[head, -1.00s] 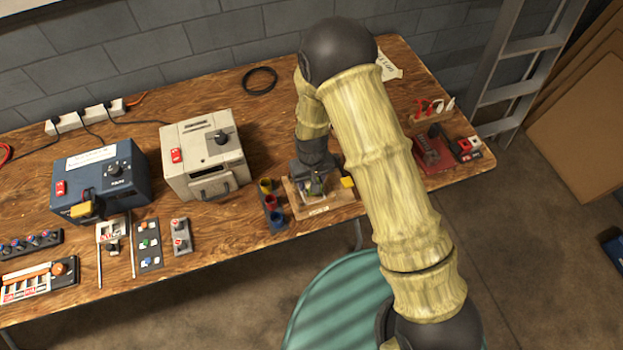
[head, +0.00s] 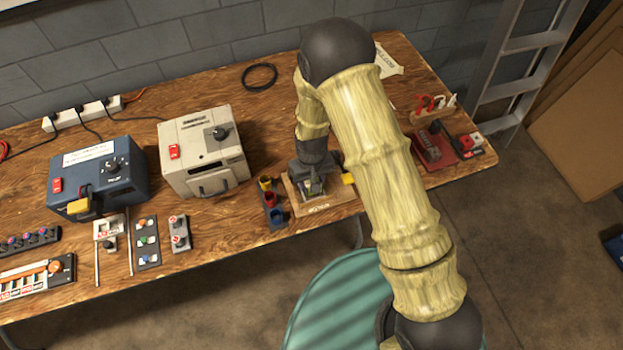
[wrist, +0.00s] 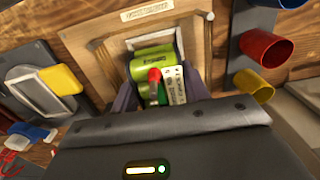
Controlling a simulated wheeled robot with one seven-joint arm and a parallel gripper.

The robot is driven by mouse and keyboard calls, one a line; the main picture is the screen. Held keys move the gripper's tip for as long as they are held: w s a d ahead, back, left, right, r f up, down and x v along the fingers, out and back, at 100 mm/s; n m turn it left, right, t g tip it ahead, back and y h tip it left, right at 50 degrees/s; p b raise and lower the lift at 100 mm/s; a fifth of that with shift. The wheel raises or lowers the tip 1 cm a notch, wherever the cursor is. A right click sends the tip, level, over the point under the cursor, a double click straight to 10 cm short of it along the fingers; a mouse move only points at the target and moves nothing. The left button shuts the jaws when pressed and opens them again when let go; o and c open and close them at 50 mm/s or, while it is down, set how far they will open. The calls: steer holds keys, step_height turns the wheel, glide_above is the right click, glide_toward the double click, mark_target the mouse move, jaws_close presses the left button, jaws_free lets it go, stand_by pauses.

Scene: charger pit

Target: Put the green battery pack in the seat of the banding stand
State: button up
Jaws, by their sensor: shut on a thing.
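The green battery pack (wrist: 152,68) has red and green parts and a pale label on its near side. In the wrist view it is between the fingers of my gripper (wrist: 152,95), which is shut on it. The wooden stand with a label plate (wrist: 103,50), which I take as the banding stand, lies around and beyond the pack. The pack is at the pale-edged opening in its middle; I cannot tell whether it rests on the bottom. In the head view my gripper (head: 312,187) is over the stand (head: 335,203), and the pack is mostly hidden.
Blue, red and yellow cups (head: 270,200) stand close left of the stand in the head view. A yellow block (head: 347,179) is close on its right. A cream box (head: 203,155) and a blue box (head: 98,180) stand further left. A red tray (head: 435,150) lies right.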

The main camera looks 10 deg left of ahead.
steer(key=shift+f+b, duration=0.4)
steer(key=shift+f, duration=0.25)
stand_by(0.7)
steer(key=o, duration=1.3)
steer(key=shift+o, duration=0.2)
steer(key=shift+r+p, duration=2.55)
steer(key=shift+r, duration=1)
